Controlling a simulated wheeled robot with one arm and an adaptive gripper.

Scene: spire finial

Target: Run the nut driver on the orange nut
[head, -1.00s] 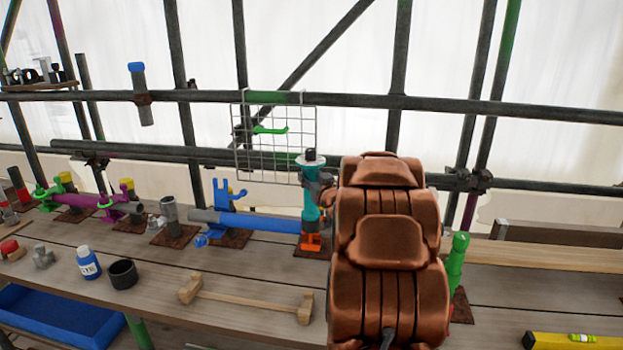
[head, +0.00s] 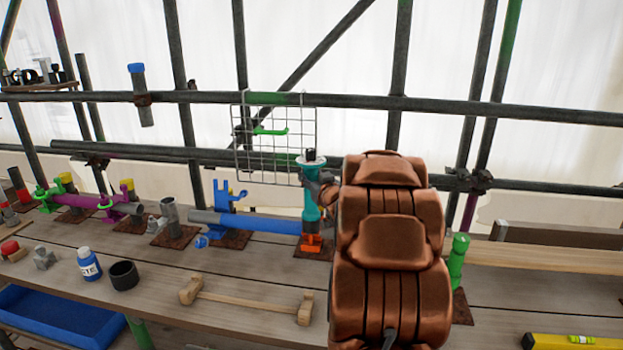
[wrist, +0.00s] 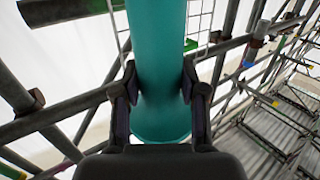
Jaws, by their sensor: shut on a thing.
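The nut driver is a teal upright cylinder (head: 312,204) with a pale collar and a dark top. My gripper (head: 322,190) is shut on it. In the wrist view the teal body (wrist: 158,60) stands between the two dark fingers of my gripper (wrist: 159,88). The driver's lower end is at the orange clamp piece (head: 312,246) at the right end of the blue tube (head: 262,223). The orange nut itself cannot be told apart from this piece, and whether the driver touches it is unclear. My copper-coloured arm hides the bench to the right.
A blue upright bracket (head: 228,196) stands left of the driver. A wire grid (head: 300,130) hangs behind it. A wooden-ended bar (head: 245,301), a white-labelled blue bottle (head: 89,264) and a black cup (head: 123,275) are on the bench in front. A green post (head: 457,258) stands to the right.

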